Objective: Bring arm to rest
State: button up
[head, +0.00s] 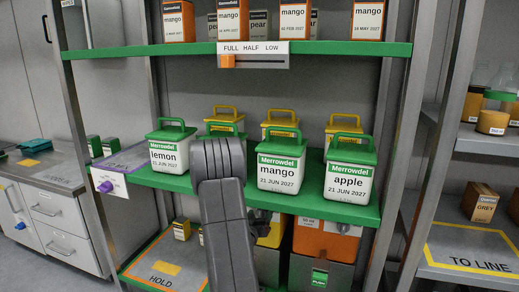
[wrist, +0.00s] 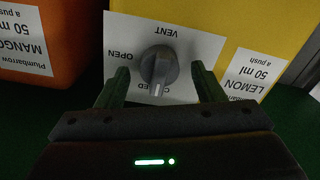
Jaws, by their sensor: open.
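My gripper (wrist: 160,70) is open and empty in the wrist view. Its two fingers stand apart on either side of a grey knob (wrist: 158,66); I cannot tell whether they touch it. The knob sits on a white plate (wrist: 205,50) with VENT, OPEN and a partly covered CLOSED, all upside down. Its light pointer mark is at the CLOSED side. The plate is on a yellow unit (wrist: 265,25) labelled LEMON 50 ml a push. In the head view my arm (head: 225,200) reaches toward the lower shelf and hides much of that area.
An orange unit (head: 325,238) labelled MANGO is beside the yellow one. Above, the green shelf (head: 205,188) carries lemon, mango (head: 281,170) and apple (head: 350,178) jugs close to my arm. A HOLD tray (head: 150,265) lies lower left, a TO LINE shelf (head: 470,280) right.

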jog(key=shift+d+m+b, duration=0.1)
jog(key=shift+m+b, duration=0.45)
jog(key=shift+m, duration=1.05)
